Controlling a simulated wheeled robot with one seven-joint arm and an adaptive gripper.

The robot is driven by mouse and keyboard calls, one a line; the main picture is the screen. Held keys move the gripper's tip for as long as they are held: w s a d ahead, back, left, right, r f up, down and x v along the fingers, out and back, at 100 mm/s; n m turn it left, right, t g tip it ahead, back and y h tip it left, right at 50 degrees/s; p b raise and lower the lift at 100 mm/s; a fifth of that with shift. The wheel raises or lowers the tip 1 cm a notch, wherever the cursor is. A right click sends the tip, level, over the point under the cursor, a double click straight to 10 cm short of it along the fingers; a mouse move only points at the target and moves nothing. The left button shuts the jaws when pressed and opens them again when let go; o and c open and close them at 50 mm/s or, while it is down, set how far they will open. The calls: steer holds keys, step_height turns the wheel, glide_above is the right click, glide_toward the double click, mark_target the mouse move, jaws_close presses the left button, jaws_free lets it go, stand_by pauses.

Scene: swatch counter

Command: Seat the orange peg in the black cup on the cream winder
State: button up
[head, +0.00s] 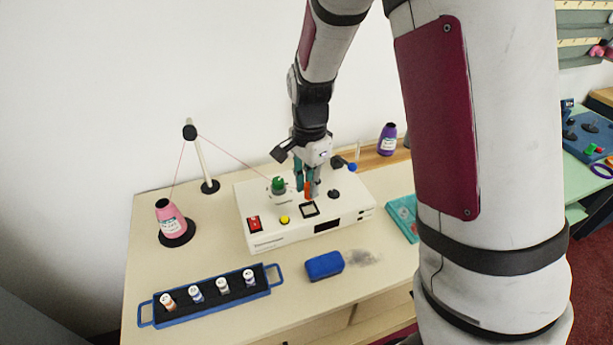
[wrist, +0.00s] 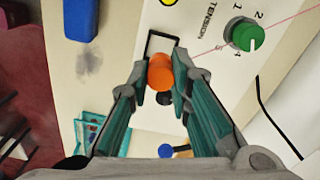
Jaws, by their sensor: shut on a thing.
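My gripper (head: 308,185) is shut on the orange peg (head: 307,189) above the cream winder (head: 272,240). In the wrist view the peg (wrist: 160,72) shows end-on between the fingertips (wrist: 158,82). A small black part, which looks like the black cup (head: 334,194), stands on the winder just right of the peg in the head view. In the wrist view this black part (wrist: 164,98) is partly hidden behind the peg and fingers. The peg appears apart from it; its height above the winder is hard to tell.
The winder top carries a green dial (head: 278,186), a yellow button (head: 285,219), a red switch (head: 254,223) and a black square frame (head: 310,209). A thread runs from a post (head: 203,165) to the winder. A blue block (head: 324,265) and a spool tray (head: 212,297) lie in front.

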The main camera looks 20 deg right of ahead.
mark_target(309, 198)
steer(key=shift+f+b, duration=1.2)
steer(key=shift+f, duration=1.2)
steer(key=o, duration=0.9)
step_height(309, 198, up, 12)
